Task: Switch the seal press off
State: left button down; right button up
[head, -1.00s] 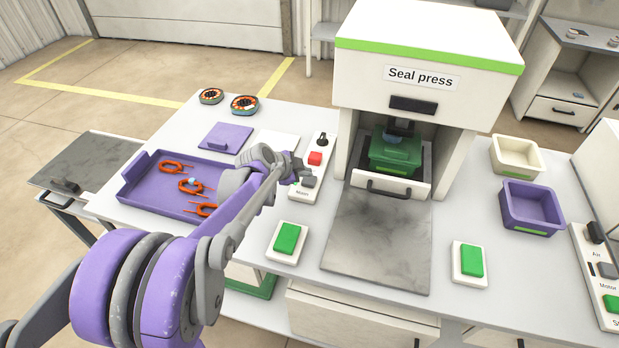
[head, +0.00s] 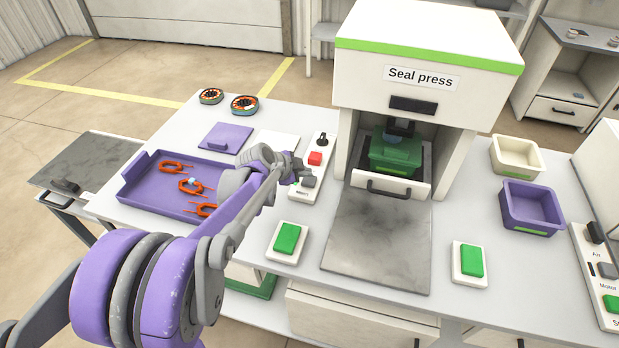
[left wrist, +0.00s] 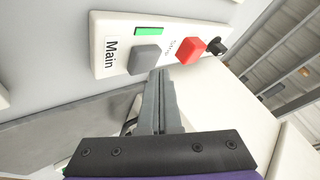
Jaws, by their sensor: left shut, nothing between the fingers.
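The seal press (head: 428,60) is a white machine with a green stripe, at the back centre of the table. A white switch panel (head: 321,147) stands to its left, with a grey switch (head: 308,181) labelled Main, a red button (head: 315,158) and a black knob (head: 322,139). In the left wrist view the grey Main switch (left wrist: 145,59) sits beside a lit green indicator (left wrist: 149,31); the red button (left wrist: 191,50) is further right. My left gripper (head: 300,172) is shut and empty, its fingertips close to the Main switch; contact cannot be told. My right gripper is out of view.
A green part (head: 396,152) sits in the press's drawer. Green buttons on white bases (head: 286,239) (head: 471,260) flank the grey plate (head: 378,240). A purple tray (head: 150,205) with orange wire pieces lies left. Purple (head: 530,207) and cream bins (head: 517,157) stand right.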

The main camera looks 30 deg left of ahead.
aim_at(306, 181)
pick_arm(q)
jog(key=shift+f, duration=0.15)
jog(key=shift+f, duration=0.35)
jog(key=shift+f+b, duration=0.25)
jog(key=shift+b, duration=0.15)
dwell(0.6)
jog(key=shift+r, duration=0.1)
jog(key=shift+r+p, duration=0.65)
jog(key=shift+p, duration=0.05)
notch_tip(306, 181, up, 6)
jog(key=p, duration=0.4)
jog(key=shift+p, duration=0.35)
